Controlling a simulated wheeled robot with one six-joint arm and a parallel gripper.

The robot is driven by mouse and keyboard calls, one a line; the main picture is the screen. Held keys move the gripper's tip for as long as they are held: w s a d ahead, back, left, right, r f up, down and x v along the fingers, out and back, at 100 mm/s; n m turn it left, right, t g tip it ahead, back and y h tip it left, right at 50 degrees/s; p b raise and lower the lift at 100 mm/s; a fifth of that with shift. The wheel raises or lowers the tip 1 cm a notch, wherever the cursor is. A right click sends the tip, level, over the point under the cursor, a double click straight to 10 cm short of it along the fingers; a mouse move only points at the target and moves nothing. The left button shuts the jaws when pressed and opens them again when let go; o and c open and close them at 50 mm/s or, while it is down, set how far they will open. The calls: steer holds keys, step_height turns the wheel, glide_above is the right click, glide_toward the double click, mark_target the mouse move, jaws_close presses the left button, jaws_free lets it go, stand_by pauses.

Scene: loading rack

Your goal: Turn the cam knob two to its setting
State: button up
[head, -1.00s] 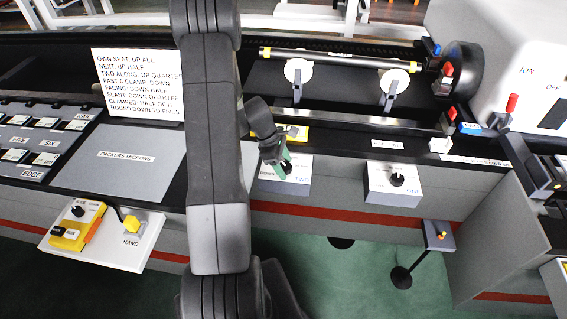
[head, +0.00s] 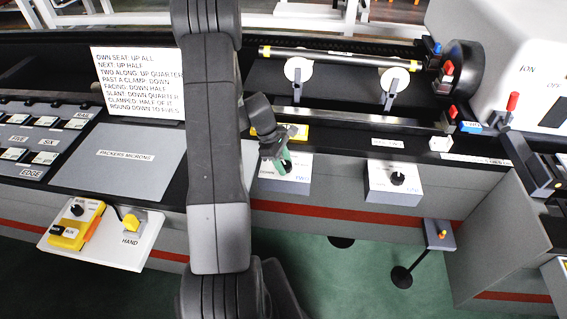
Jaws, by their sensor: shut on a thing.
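Cam knob two is a small black knob on a grey box (head: 298,182) labelled TWO, just right of my arm. My gripper (head: 284,167), with green fingertips, is shut on the knob from above. The fingers cover most of the knob, so its pointer and exact setting cannot be read. A second grey box (head: 392,193) to the right carries a like black knob (head: 397,178), in plain view and untouched.
A printed card (head: 138,84) stands behind the packers panel (head: 125,158). A shaft (head: 335,58) with two white discs lies behind the knobs. A yellow hand pendant (head: 75,228) sits at lower left. My arm hides the centre.

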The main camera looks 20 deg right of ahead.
steer(key=m+y+b, duration=0.1)
steer(key=m, duration=0.3)
steer(key=shift+w+d+g, duration=0.1)
steer(key=shift+g, duration=0.3)
steer(key=shift+d+m+y+b, duration=0.1)
steer(key=shift+m+y+b, duration=0.7)
steer(key=shift+m, duration=1.2)
steer(key=o, duration=0.9)
steer(key=shift+g, duration=0.3)
steer(key=shift+o, duration=0.2)
steer(key=b+v, duration=0.1)
steer(key=v, duration=1.2)
steer(key=shift+d+r, duration=0.2)
steer(key=shift+r, duration=0.25)
steer(key=shift+w, duration=0.1)
